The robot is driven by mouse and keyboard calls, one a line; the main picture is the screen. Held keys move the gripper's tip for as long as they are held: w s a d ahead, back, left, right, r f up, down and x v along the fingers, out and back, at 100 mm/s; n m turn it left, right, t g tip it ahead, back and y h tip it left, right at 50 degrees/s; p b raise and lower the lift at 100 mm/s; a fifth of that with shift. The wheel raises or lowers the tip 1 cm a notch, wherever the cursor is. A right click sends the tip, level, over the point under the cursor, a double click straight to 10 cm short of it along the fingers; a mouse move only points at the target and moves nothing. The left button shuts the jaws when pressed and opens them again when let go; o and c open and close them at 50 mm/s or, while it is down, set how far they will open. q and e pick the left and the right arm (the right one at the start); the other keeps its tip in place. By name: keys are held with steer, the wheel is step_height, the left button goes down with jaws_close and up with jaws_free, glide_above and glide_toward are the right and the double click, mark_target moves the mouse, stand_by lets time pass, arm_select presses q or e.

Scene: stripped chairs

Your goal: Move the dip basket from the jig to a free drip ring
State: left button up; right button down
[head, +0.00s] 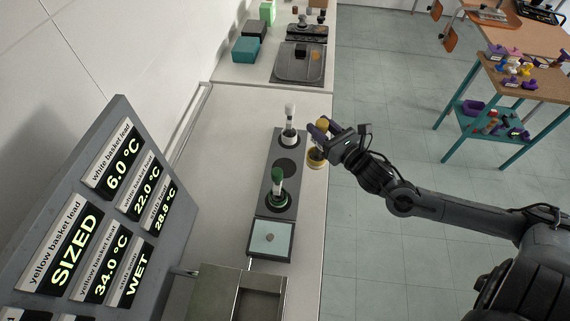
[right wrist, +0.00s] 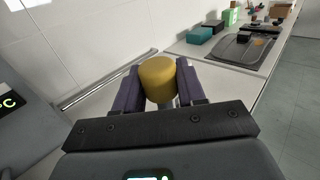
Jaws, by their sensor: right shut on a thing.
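My right gripper (head: 326,130) is shut on the yellow knob (right wrist: 158,80) of the yellow dip basket (head: 317,157). The basket hangs or stands at the counter's right edge, beside the grey strip (head: 270,165); whether it touches the counter I cannot tell. The strip has a bare dark round spot (head: 286,168) in its middle. A white-topped basket (head: 290,121) stands at the strip's far end and a green-topped one (head: 277,188) at its near end. I cannot tell which fixture is the jig. My left gripper is out of view.
A grey sign board (head: 105,215) on the left reads "yellow basket lead SIZED", 34.0 °C and "WET". A square pale-topped box (head: 271,240) and a metal basin (head: 238,292) lie nearer. A dark tray (head: 298,64) is at the far end.

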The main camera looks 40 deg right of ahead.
steer(key=shift+w+f, duration=0.4)
steer(key=shift+w, duration=0.1)
steer(key=w+a+f, duration=0.4)
steer(key=w+f, duration=0.5)
steer(key=f, duration=0.1)
steer(key=shift+w+a+f, duration=0.15)
steer(key=shift+w+f, duration=0.1)
steer(key=shift+w, duration=0.1)
steer(key=shift+f, duration=0.1)
steer(key=c, duration=0.7)
jaws_free()
steer(key=shift+o, duration=0.2)
